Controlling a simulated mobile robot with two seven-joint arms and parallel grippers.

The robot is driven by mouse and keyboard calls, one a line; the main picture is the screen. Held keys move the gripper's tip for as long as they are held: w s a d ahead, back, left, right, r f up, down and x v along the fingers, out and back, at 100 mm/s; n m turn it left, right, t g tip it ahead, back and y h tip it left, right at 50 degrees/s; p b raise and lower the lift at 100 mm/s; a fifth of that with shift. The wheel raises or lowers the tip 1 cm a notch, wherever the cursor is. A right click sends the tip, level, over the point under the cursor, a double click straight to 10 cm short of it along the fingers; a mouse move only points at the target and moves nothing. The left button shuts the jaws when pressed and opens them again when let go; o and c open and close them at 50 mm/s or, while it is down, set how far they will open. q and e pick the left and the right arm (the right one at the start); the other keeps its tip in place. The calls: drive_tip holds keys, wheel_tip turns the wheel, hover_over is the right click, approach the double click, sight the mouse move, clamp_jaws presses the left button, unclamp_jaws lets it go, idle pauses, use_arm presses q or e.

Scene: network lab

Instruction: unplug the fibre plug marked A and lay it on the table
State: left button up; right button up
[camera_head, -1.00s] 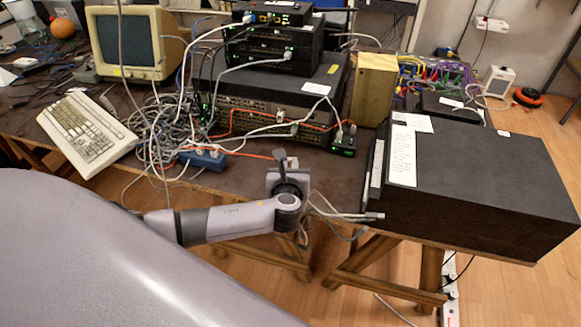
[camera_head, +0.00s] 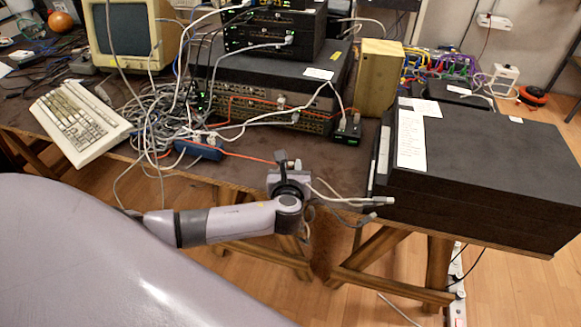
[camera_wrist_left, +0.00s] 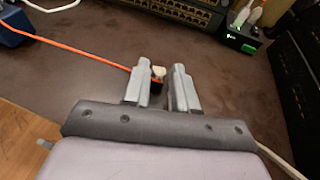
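An orange fibre cable (camera_head: 245,156) runs from the blue box (camera_head: 198,150) to my left gripper (camera_head: 288,162). In the left wrist view its end, a small plug with whitish tips and a dark body (camera_wrist_left: 157,76), is between the fingertips of my left gripper (camera_wrist_left: 160,82), close to the left finger. A gap shows before the right finger, so the gripper looks open. No letter A is readable, and the plug is mostly hidden in the head view. A small black box with a green light (camera_head: 345,131) has cables plugged in. My right gripper is out of view.
A large black case (camera_head: 480,180) stands to the right at the table's front edge. Stacked network units (camera_head: 270,85) stand behind, with tangled cables (camera_head: 160,120) and a keyboard (camera_head: 80,122) to the left. Loose cable ends (camera_head: 375,201) hang near the edge. Bare tabletop (camera_wrist_left: 90,75) surrounds the fingers.

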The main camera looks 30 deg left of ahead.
use_arm(q)
drive_tip(key=shift+o, duration=0.9)
drive_tip(key=p+v, duration=0.1)
drive_tip(key=v, duration=0.6)
idle(0.3)
drive_tip(key=s+d+f+n+g+h, duration=0.1)
drive_tip(key=s+n+g+h, duration=0.35)
drive_tip(key=s+n, duration=0.9)
drive_tip(key=s+d+f+n+g+h, duration=0.1)
drive_tip(key=s+d+n+g+h, duration=0.3)
drive_tip(key=s+n, duration=1)
drive_tip(key=w+f+t+p, duration=0.1)
drive_tip(key=w+f+t, duration=0.5)
drive_tip(key=w+f, duration=0.1)
drive_tip(key=shift+w+d+f+p, duration=0.15)
drive_tip(key=shift+w+d+p, duration=0.2)
drive_tip(key=shift+d, duration=0.05)
